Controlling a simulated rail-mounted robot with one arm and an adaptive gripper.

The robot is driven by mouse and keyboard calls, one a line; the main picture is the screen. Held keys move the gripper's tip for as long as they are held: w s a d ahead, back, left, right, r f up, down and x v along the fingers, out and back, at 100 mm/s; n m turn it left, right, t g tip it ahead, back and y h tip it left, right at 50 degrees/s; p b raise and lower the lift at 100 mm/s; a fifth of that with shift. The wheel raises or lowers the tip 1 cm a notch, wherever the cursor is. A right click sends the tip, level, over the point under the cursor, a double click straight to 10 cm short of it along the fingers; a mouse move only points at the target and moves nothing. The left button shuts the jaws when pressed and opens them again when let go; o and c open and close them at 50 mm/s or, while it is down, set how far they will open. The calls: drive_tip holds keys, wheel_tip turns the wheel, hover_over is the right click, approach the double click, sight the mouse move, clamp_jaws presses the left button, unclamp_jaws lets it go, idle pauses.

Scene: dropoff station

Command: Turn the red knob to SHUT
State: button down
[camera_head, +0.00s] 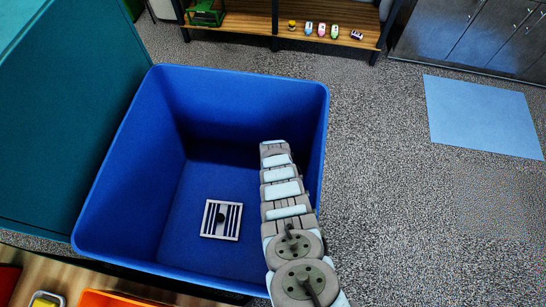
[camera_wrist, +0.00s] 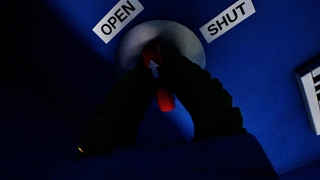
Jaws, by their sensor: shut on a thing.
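The red knob (camera_wrist: 166,101) shows in the wrist view, on a grey round plate (camera_wrist: 188,43) on a dark blue surface. An OPEN label (camera_wrist: 117,20) is up-left of the plate and a SHUT label (camera_wrist: 228,19) up-right. A small pale mark shows on the knob between the fingers; the knob's long side runs nearly upright, its top leaning slightly left towards OPEN. My gripper (camera_wrist: 156,60) is shut on the knob, its dark fingers on both sides and hiding part of it. In the head view my arm reaches into the blue bin; the knob and gripper are hidden.
The blue bin (camera_head: 108,190) has high walls close around my arm. A white slatted square (camera_head: 222,219) lies on its floor; its edge shows in the wrist view (camera_wrist: 312,88). A teal panel (camera_head: 70,110) stands left. An orange tray (camera_head: 105,299) is at the front.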

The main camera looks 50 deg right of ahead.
drive_tip(key=m, duration=0.6)
drive_tip(key=shift+m, duration=0.3)
drive_tip(key=m+b, duration=0.1)
drive_tip(key=m, duration=0.2)
drive_tip(key=shift+f, duration=0.15)
drive_tip(key=shift+m+b, duration=0.6)
drive_tip(key=shift+m, duration=1)
drive_tip(key=c, duration=1)
unclamp_jaws()
drive_tip(key=shift+c, duration=0.2)
drive_tip(key=shift+r, duration=0.25)
